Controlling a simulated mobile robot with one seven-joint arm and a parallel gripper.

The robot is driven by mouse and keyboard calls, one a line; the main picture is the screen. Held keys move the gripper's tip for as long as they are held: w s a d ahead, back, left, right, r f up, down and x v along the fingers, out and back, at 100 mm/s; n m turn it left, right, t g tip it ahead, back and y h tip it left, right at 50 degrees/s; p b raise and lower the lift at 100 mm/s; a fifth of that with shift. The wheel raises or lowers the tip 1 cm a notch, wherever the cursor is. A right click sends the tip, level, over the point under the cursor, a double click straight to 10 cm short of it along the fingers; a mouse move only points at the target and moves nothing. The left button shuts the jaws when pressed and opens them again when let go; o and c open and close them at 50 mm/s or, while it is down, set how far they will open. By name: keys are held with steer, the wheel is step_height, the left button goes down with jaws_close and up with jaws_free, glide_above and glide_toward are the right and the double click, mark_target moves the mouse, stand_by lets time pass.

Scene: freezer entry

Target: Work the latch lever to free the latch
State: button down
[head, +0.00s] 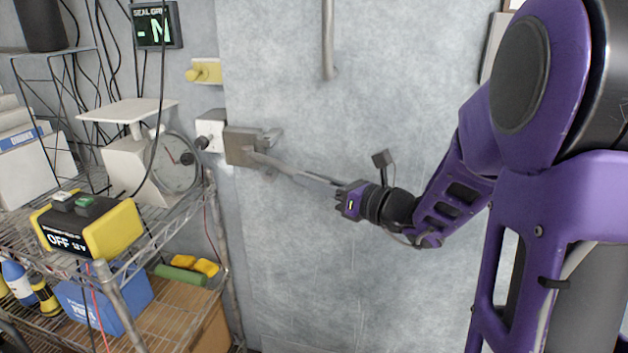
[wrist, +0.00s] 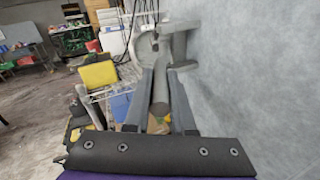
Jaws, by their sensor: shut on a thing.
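The grey latch (head: 245,146) is mounted at the left edge of the pale freezer door, beside a white block on the frame. Its lever (head: 268,162) reaches out to the right and slightly down. My gripper (head: 302,178) comes from the right and is shut on the lever. In the wrist view the lever (wrist: 160,88) lies between the two fingers of my gripper (wrist: 161,80), with the latch (wrist: 168,43) just beyond. The fingers partly hide the lever's outer end in the head view.
A wire shelf (head: 150,243) at left holds a scale (head: 133,167) and a yellow-black device (head: 88,227) reading OFF. A wall display (head: 156,25) hangs above. A yellow knob (head: 206,71) sits above the latch. The door face (head: 330,270) below my arm is clear.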

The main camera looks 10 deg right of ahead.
steer(key=shift+d+f, duration=0.1)
steer(key=shift+d, duration=0.05)
steer(key=c, duration=0.8)
jaws_free()
steer(key=shift+w, duration=0.15)
steer(key=shift+o, duration=0.2)
steer(key=v, duration=1.7)
steer(key=shift+s, duration=0.35)
steer(key=shift+w, duration=0.1)
